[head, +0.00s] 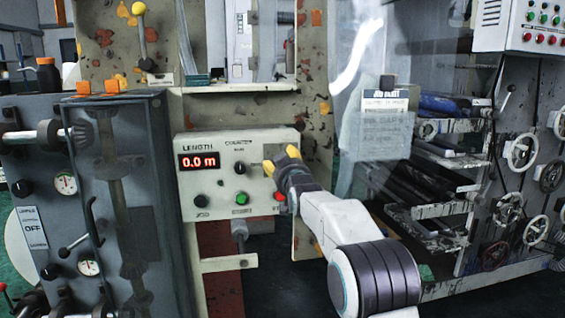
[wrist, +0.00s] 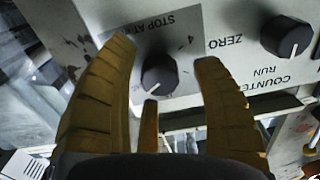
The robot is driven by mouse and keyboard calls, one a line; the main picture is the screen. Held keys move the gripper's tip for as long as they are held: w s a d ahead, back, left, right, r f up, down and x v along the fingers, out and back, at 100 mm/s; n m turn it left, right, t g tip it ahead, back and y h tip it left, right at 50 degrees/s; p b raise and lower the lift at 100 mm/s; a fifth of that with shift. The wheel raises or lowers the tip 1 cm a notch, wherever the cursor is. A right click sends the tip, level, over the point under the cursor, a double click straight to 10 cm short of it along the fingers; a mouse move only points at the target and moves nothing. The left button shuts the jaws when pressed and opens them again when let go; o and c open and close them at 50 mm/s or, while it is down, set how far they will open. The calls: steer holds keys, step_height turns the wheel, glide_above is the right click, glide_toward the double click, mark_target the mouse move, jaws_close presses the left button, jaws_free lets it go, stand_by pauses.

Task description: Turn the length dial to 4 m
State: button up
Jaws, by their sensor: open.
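The control box (head: 220,150) carries a red LENGTH display (head: 198,161) reading 0.0 m. In the wrist view a black knob (wrist: 159,76) sits under the label STOP AT m, with a 4 printed beside it. In the head view my gripper hides this knob. My gripper (head: 279,160) is at the right part of the panel. In the wrist view its yellow fingers (wrist: 165,50) are open, one on each side of the knob, with gaps visible. I cannot tell how deep the fingertips reach.
A COUNTER knob (head: 239,168) is left of my gripper and also shows in the wrist view (wrist: 287,37). Clear sheeting hangs at right.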

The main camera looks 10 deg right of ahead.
steer(key=shift+w, duration=0.4)
steer(key=c, duration=1.2)
